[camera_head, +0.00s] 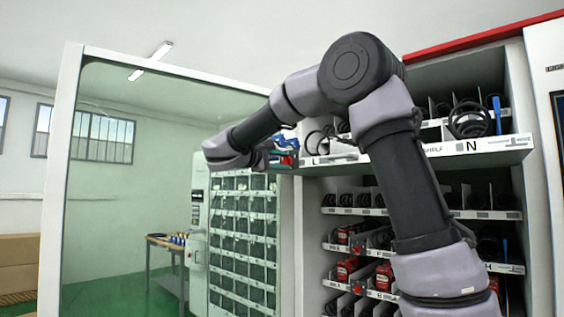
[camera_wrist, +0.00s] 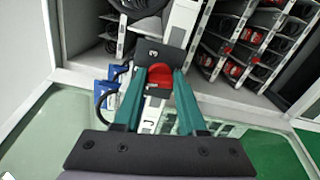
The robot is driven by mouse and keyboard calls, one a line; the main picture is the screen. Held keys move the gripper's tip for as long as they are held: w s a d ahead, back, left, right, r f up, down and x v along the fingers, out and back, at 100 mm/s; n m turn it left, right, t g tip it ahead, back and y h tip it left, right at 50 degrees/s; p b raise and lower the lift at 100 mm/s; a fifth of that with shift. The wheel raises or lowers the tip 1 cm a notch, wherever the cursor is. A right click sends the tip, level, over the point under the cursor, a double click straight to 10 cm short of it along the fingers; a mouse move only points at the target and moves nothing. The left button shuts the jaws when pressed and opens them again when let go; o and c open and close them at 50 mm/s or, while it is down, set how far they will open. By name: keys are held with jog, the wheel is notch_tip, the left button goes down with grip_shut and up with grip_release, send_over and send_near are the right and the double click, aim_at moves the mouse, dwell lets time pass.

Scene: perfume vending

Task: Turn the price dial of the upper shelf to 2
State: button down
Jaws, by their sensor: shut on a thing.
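The price dial (camera_wrist: 156,74) shows in the wrist view as a red round knob on a black plate (camera_wrist: 153,53). A white figure on the plate, seen sideways, looks like a 3. My gripper (camera_wrist: 160,74) has its teal fingers on both sides of the red knob and is shut on it. The upper shelf (camera_head: 490,143) has a white front strip with an N label and crosses the right half of the head view.
Blue packs (camera_wrist: 108,90) hang beside my left finger. Lower shelves (camera_head: 470,214) hold coils and red boxes. The glass door (camera_head: 130,200) stands open at left, with a grid cabinet (camera_head: 243,235) and a table (camera_head: 165,245) behind it.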

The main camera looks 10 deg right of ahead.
jog(key=shift+f+m, duration=0.1)
jog(key=shift+m, duration=0.7)
jog(key=shift+c, duration=2.4)
grip_release()
jog(key=shift+a, duration=0.1)
jog(key=v, duration=1)
jog(key=shift+s+a, duration=0.2)
jog(key=shift+a, duration=0.05)
